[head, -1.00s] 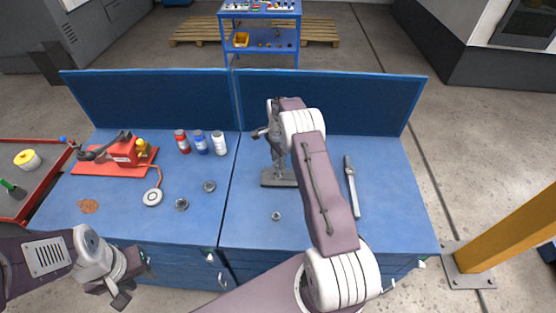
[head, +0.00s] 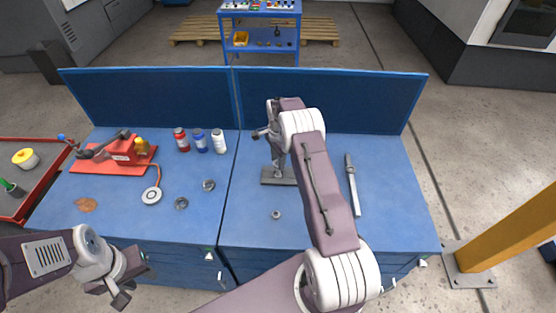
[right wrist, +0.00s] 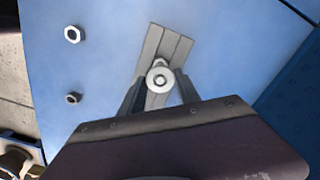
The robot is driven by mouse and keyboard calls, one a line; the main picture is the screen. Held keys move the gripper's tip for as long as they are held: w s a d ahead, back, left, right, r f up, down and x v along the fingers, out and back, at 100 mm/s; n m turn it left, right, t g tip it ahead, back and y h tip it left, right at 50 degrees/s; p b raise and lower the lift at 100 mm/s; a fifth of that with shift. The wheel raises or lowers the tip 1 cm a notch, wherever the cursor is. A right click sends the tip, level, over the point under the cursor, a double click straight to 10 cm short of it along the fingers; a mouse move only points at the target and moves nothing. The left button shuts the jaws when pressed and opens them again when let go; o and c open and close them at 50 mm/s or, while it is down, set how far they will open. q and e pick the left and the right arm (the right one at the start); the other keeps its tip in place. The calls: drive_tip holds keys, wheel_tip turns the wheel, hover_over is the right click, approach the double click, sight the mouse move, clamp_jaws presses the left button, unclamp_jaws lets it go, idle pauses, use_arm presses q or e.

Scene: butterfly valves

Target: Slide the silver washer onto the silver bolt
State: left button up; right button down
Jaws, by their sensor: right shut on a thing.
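In the right wrist view, the silver washer (right wrist: 152,84) is a pale ring between the fingertips of my right gripper (right wrist: 160,84). That gripper is shut on it. The silver bolt (right wrist: 160,63) shows just beyond the washer, above a grey grooved base plate (right wrist: 176,46). The washer overlaps the bolt from this angle; I cannot tell whether it is around the shaft or above its tip. In the head view, my right arm hides part of the base plate (head: 270,182), and the washer is too small to make out. My left gripper (head: 135,283) is open and empty off the bench's front left.
Two nuts (right wrist: 73,34) (right wrist: 72,98) lie apart from the plate. A caliper-like tool (head: 352,185) lies right of my right arm. Three bottles (head: 200,141) and a red device (head: 122,153) with a cable stand on the left bench. Blue panels (head: 330,100) close the back.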

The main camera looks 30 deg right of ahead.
idle(0.3)
drive_tip(key=c, duration=0.8)
unclamp_jaws()
drive_tip(key=shift+r, duration=0.1)
wheel_tip(320, 180, up, 9)
drive_tip(key=b, duration=0.2)
drive_tip(key=shift+b, duration=0.35)
